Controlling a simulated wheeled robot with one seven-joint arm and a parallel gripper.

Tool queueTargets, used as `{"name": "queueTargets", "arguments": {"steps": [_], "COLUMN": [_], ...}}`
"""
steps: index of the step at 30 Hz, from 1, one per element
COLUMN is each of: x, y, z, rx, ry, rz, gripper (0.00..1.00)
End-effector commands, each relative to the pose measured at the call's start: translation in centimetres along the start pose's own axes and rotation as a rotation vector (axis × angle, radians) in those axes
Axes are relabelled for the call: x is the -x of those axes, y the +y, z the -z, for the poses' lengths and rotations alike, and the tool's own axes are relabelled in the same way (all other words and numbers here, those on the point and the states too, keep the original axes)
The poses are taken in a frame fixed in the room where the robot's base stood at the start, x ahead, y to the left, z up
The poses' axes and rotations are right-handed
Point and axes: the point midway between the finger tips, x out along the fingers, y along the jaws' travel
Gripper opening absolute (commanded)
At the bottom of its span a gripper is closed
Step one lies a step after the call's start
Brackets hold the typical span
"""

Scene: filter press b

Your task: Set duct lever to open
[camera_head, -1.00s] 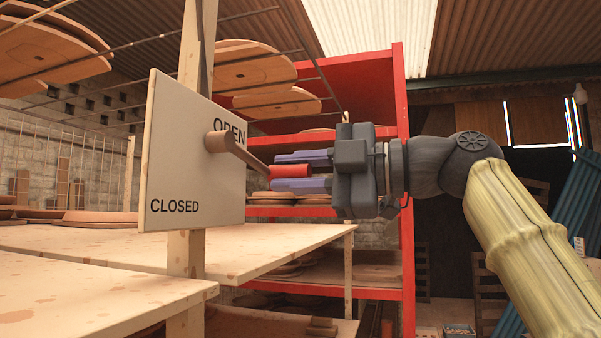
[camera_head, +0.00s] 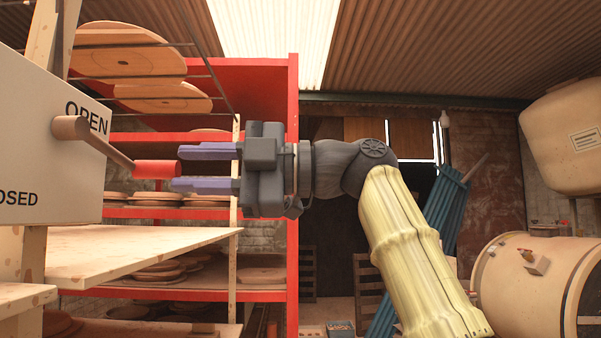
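The lever panel (camera_head: 45,160) is a pale board at the left, marked OPEN at its upper right and CLOSED, partly cut off, at its lower left. The duct lever (camera_head: 107,150) is a brown rod from a round pivot on the panel, ending in a red handle (camera_head: 157,169). It slants down to the right, below the word OPEN. My gripper (camera_head: 205,168) comes in from the right with its two purple fingers apart. The fingertips are at the handle's right end, one above and one below its level. I cannot tell whether they touch it.
A red shelf rack (camera_head: 292,200) with round boards stands behind my gripper. A pale table (camera_head: 140,250) lies below the lever. A beige drum (camera_head: 530,285) and a hanging tank (camera_head: 565,140) are at the right.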

Motion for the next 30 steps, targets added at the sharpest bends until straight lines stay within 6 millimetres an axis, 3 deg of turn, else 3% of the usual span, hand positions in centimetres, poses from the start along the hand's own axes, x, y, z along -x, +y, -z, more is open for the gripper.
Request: {"name": "queueTargets", "arguments": {"steps": [12,18,30], "x": [8.6,11.8,12.8], "y": [0.1,0.1,0.0], "z": [0.0,0.0,0.1], "rx": [0.001,0.001,0.001], "ry": [-0.001,0.001,0.003], "rz": [-0.003,-0.003,-0.001], "gripper": [0.30,0.30,0.30]}}
